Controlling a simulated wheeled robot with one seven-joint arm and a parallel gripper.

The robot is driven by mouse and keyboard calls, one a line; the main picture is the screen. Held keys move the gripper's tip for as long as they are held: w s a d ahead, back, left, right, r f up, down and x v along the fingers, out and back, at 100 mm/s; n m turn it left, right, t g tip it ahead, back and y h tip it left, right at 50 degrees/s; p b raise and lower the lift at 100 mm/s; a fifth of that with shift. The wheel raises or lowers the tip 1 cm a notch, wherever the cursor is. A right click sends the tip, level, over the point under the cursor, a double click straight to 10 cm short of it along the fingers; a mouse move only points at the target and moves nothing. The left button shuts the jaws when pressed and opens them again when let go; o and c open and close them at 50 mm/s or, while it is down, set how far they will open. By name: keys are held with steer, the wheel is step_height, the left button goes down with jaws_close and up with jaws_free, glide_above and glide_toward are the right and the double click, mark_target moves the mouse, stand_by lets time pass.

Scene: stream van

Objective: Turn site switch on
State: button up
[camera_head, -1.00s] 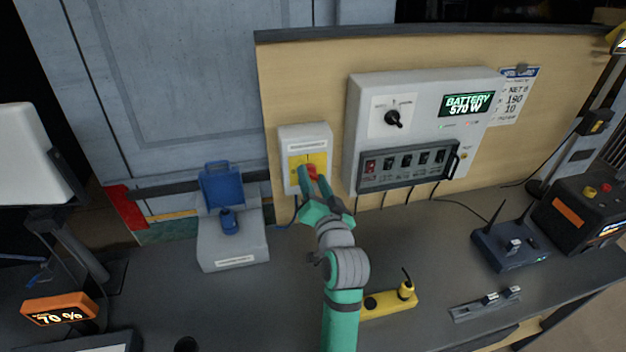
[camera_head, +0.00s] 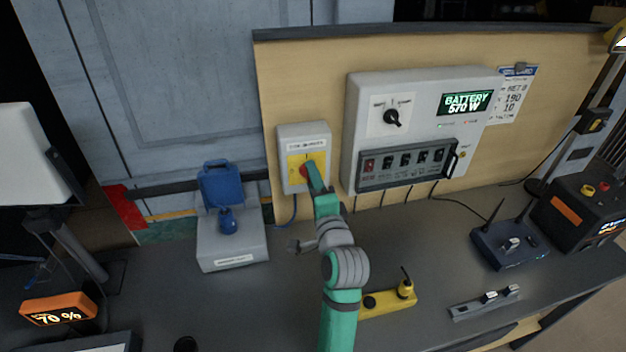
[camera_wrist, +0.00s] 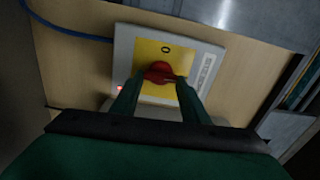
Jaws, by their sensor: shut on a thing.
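The site switch is a white box (camera_head: 288,178) on the tan panel, with a yellow plate (camera_head: 295,163) and a red knob (camera_head: 304,171). My gripper (camera_head: 317,178) reaches up to the knob from the lower right. In the wrist view, my gripper (camera_wrist: 158,84) has one green finger on each side of the red knob (camera_wrist: 158,71), shut on it. A "0" mark (camera_wrist: 166,50) shows on the yellow plate there. A small red light (camera_wrist: 120,88) glows near the left finger. The fingers partly hide the lower plate and knob, so I cannot tell the knob's exact setting.
A battery control box (camera_head: 357,108) with a dial and breaker row stands right of the switch. A grey box with a blue lid (camera_head: 222,184) is to the left. A yellow block (camera_head: 388,301) lies beside my arm. The dark bench (camera_head: 420,240) has free room.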

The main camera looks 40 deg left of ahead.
steer(key=shift+m, duration=0.5)
steer(key=shift+f, duration=0.1)
steer(key=o, duration=1.1)
steer(key=shift+c, duration=0.2)
steer(key=v, duration=1.1)
